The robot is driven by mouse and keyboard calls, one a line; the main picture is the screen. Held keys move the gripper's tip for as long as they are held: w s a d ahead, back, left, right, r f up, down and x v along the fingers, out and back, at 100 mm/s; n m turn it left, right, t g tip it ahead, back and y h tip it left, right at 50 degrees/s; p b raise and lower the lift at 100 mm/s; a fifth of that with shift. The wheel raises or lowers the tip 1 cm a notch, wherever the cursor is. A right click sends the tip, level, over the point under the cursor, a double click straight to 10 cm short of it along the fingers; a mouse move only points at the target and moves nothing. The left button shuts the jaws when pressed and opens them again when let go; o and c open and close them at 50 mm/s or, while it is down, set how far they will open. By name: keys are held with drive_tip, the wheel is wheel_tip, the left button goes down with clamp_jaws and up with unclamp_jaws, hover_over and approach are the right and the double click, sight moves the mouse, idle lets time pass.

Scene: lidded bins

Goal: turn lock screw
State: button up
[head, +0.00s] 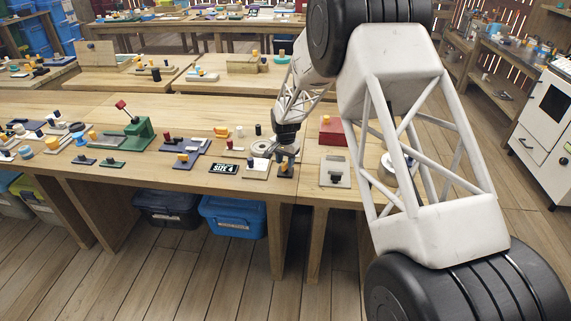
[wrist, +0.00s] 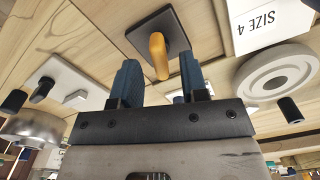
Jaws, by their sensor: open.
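An orange knob (wrist: 158,56), which looks like the lock screw, stands on a dark square plate (wrist: 140,27). It also shows in the head view (head: 284,167), at the table's front edge under my gripper (head: 287,154). In the wrist view my gripper (wrist: 160,76) is open, with its two blue fingers apart. The knob shows between the fingertips and just beyond them, with a gap on both sides. I cannot tell whether the fingers reach its height. Nothing is held.
A "SIZE 4" label (head: 224,168) and a pale round disc (wrist: 275,73) are beside the plate. On the other side are a pale plate with dark knobs (wrist: 68,78) and a metal bowl (wrist: 35,127). A red box (head: 332,130) stands farther back.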

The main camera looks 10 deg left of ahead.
sight(286, 163)
drive_tip(key=shift+r, duration=2.9)
drive_tip(key=shift+f, duration=0.2)
drive_tip(key=shift+f, duration=3.75)
drive_tip(key=shift+c, duration=0.3)
clamp_jaws()
